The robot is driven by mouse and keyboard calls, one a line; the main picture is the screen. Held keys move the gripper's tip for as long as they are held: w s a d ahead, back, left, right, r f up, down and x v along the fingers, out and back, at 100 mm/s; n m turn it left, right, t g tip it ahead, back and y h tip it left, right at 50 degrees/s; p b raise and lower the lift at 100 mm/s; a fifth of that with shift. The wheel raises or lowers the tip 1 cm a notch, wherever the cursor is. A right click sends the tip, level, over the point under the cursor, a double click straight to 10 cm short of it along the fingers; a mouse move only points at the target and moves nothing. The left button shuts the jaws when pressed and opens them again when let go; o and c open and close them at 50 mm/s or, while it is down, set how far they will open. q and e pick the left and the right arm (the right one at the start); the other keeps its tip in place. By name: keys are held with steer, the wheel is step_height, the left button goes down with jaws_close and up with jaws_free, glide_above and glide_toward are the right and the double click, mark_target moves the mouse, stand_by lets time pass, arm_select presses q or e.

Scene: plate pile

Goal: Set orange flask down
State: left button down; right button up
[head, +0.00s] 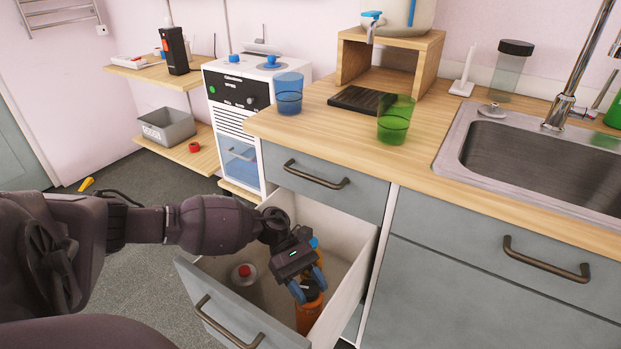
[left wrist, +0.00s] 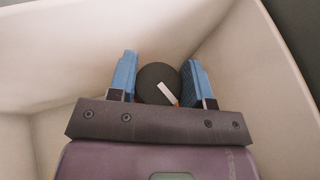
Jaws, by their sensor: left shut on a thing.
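The orange flask (head: 309,314) stands inside the open lower drawer (head: 354,283), near its right front part. My left gripper (head: 307,287) reaches down into the drawer and is shut on the flask's upper part, with its blue fingers on either side. In the left wrist view the flask's dark round top (left wrist: 152,80) with a white mark shows between the fingers. The flask's base is hidden, so I cannot tell if it touches the drawer floor. My right gripper is not in view.
A grey bottle with a red cap (head: 244,272) stands in the drawer, left of my gripper. A small blue and orange thing shows partly behind my gripper. The drawer walls are close around the hand. Above, the counter holds a blue cup (head: 289,95) and a green cup (head: 394,122).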

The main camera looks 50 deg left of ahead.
arm_select(q)
steer(key=c, duration=0.5)
jaws_free()
steer(key=shift+c, duration=0.2)
steer(key=shift+r, duration=0.1)
steer(key=shift+w+a+r+p, duration=0.15)
steer(key=shift+a+r+p, duration=0.1)
steer(key=shift+r+p, duration=0.4)
steer(key=v, duration=1.1)
steer(key=shift+a, duration=0.2)
